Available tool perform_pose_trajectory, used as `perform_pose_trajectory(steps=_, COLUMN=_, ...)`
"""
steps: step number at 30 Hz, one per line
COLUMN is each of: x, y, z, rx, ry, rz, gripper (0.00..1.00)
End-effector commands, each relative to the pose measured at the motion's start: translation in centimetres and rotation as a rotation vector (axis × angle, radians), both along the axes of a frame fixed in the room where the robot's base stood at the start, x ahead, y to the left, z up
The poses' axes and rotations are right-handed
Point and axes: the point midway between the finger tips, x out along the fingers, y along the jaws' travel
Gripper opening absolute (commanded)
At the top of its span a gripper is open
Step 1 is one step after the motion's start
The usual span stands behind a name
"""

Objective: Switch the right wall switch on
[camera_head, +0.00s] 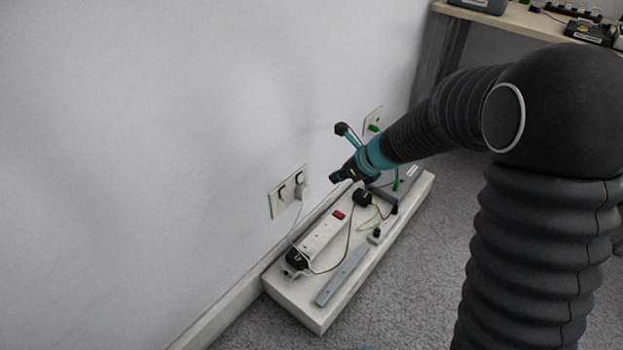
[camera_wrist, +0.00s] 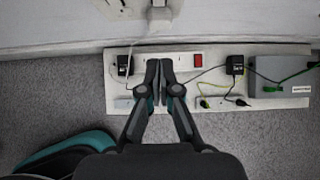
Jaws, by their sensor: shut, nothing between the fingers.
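A white double wall socket (camera_head: 274,206) is on the wall left of my gripper in the head view. Its left wall switch (camera_head: 283,192) and right wall switch (camera_head: 299,178) show as small dark-edged rockers; I cannot tell their positions. A white plug (camera_head: 304,192) sits in the right half, with a white cable hanging down. The plug also shows at the top of the wrist view (camera_wrist: 158,18), where the switches are not clear. My gripper (camera_head: 335,177) is shut and empty, in front of the wall and right of the socket, apart from it.
Below is a white board (camera_head: 322,320) with a power strip (camera_head: 322,238) with a red switch, a black plug (camera_head: 362,198), a grey box (camera_wrist: 280,75) and cables. Another wall plate (camera_head: 373,119) is farther along. A table (camera_head: 520,18) stands at the back right.

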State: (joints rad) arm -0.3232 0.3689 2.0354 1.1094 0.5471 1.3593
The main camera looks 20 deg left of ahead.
Motion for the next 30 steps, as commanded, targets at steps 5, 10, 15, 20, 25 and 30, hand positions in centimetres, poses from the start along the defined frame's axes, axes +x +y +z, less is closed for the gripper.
perform_pose_trajectory(steps=5, x=0.3, y=0.7, z=-1.1, rx=-0.001, ry=0.001, rz=0.001, gripper=0.0)
perform_pose_trajectory(steps=10, x=0.9, y=2.3, z=-3.5, rx=-0.001, ry=0.002, rz=0.003, gripper=0.0)
perform_pose_trajectory(steps=15, x=1.6, y=4.2, z=-6.0, rx=0.0, ry=0.002, rz=0.001, gripper=0.0)
perform_pose_trajectory(steps=20, x=2.3, y=5.8, z=-8.3, rx=-0.001, ry=0.002, rz=0.002, gripper=0.0)
perform_pose_trajectory(steps=25, x=3.2, y=8.0, z=-8.1, rx=0.0, ry=0.0, rz=0.002, gripper=0.0)
perform_pose_trajectory(steps=30, x=3.7, y=9.1, z=-8.3, rx=-0.001, ry=0.001, rz=0.001, gripper=0.0)
